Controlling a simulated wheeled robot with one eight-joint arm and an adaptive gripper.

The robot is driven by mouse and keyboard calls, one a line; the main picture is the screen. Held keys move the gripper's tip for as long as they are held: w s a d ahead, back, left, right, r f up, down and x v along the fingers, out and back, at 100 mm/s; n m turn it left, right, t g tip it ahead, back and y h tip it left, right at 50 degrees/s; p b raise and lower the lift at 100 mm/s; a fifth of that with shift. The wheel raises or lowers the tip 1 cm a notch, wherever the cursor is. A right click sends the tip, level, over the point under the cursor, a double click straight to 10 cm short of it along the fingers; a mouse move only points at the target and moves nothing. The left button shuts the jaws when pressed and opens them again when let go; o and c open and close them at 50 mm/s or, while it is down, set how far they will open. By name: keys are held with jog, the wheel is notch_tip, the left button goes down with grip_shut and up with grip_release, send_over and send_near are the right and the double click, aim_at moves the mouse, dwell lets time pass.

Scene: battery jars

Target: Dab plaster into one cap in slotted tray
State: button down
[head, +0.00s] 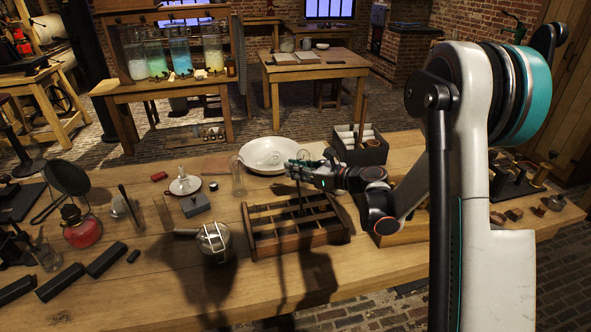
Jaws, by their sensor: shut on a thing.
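The slotted tray (300,238), a dark wooden frame with several compartments, sits mid-table. My gripper (300,171) is above the back part of the tray, with its fingers pointing left. It is shut on a thin dark upright tool (300,194), which reaches down toward the tray's slots. I cannot tell whether the tool's tip touches anything. The caps in the tray are too small and dark to make out. A wide white bowl (258,148) stands just behind the gripper and may hold the plaster; its contents are not clear.
A dark box with white cylinders (372,154) stands behind my arm, and a wooden tray (398,232) lies right of the slotted tray. A metal pot (214,241) and a glass cylinder (238,178) stand left.

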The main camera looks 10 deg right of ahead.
jog(key=shift+r, duration=0.1)
jog(key=shift+r+p, duration=2.25)
jog(key=shift+r, duration=1.5)
